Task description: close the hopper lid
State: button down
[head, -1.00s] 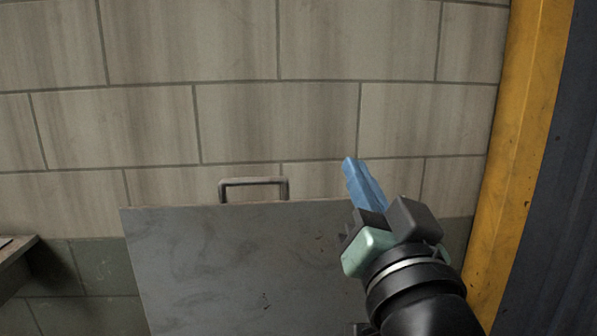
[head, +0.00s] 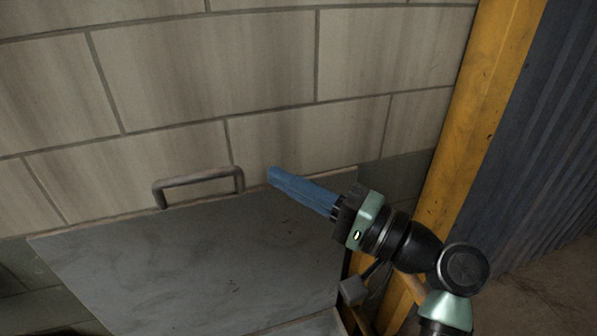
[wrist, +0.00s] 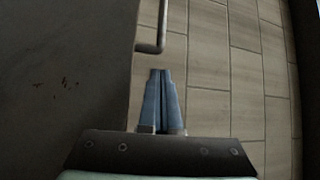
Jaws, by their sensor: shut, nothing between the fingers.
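The hopper lid (head: 200,255) is a flat grey metal panel, standing raised in front of the block wall. Its bar handle (head: 198,180) sticks up from the top edge. My gripper (head: 272,175) has blue fingers, closed together and empty. In the head view its tips are just right of the handle, near the lid's top edge, apart from the handle. In the wrist view the fingers (wrist: 160,75) point toward the handle's end (wrist: 150,47), with the dark lid (wrist: 65,80) filling the left side. Most of the hopper's body is hidden or out of frame.
A block wall (head: 270,60) stands behind the lid. A yellow post (head: 480,120) and a dark blue corrugated panel (head: 560,130) stand at the right. Brown floor (head: 560,285) shows at the lower right.

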aim_at(260, 189)
jog(key=p+x, duration=0.2)
jog(key=x, duration=0.2)
jog(key=shift+w+a+r, duration=0.1)
jog(key=shift+w+a, duration=0.05)
jog(key=shift+a, duration=0.2)
jog(key=shift+w+a, duration=0.3)
jog(key=shift+s+f, duration=0.1)
jog(key=shift+f, duration=0.1)
